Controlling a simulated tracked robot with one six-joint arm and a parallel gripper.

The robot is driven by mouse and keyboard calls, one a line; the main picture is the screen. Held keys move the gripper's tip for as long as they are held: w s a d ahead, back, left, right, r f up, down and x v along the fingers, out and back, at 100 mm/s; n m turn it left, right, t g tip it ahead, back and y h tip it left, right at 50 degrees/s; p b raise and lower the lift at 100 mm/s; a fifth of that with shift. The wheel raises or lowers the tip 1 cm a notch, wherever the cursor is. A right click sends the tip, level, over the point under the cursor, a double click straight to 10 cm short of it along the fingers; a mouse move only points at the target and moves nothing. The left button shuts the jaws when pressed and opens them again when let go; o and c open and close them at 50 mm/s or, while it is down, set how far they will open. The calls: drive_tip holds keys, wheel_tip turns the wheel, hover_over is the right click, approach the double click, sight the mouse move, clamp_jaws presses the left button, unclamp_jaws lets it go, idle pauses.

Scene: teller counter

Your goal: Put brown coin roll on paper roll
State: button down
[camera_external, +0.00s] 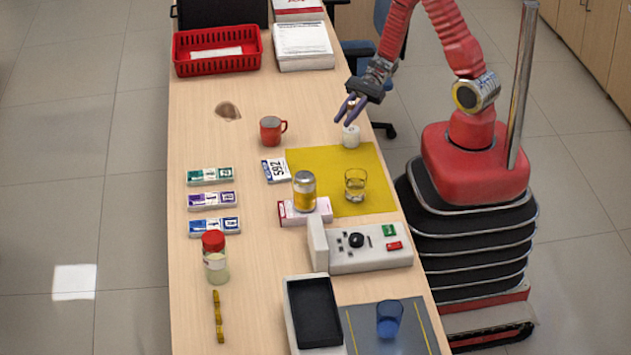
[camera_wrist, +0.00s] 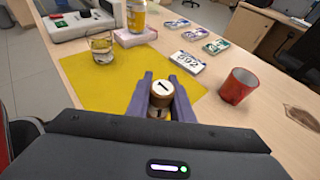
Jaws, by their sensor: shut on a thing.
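My gripper (camera_external: 349,108) is shut on the brown coin roll (camera_wrist: 161,89). In the wrist view the paper roll is mostly hidden behind the coin roll and fingers.
A red mug (camera_external: 270,131) stands left of my gripper, with a "592" card (camera_external: 275,171) nearby. A glass (camera_external: 355,185) and a can (camera_external: 304,191) stand closer to the camera. A red basket (camera_external: 217,65) is at the back. The counter left of the mug is mostly clear.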

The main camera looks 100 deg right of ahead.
drive_tip(key=shift+f, duration=2)
drive_tip(key=shift+f, duration=0.1)
drive_tip(key=c, duration=1.6)
unclamp_jaws()
drive_tip(key=shift+o, duration=0.2)
drive_tip(key=v, duration=1.2)
drive_tip(key=shift+a, duration=0.15)
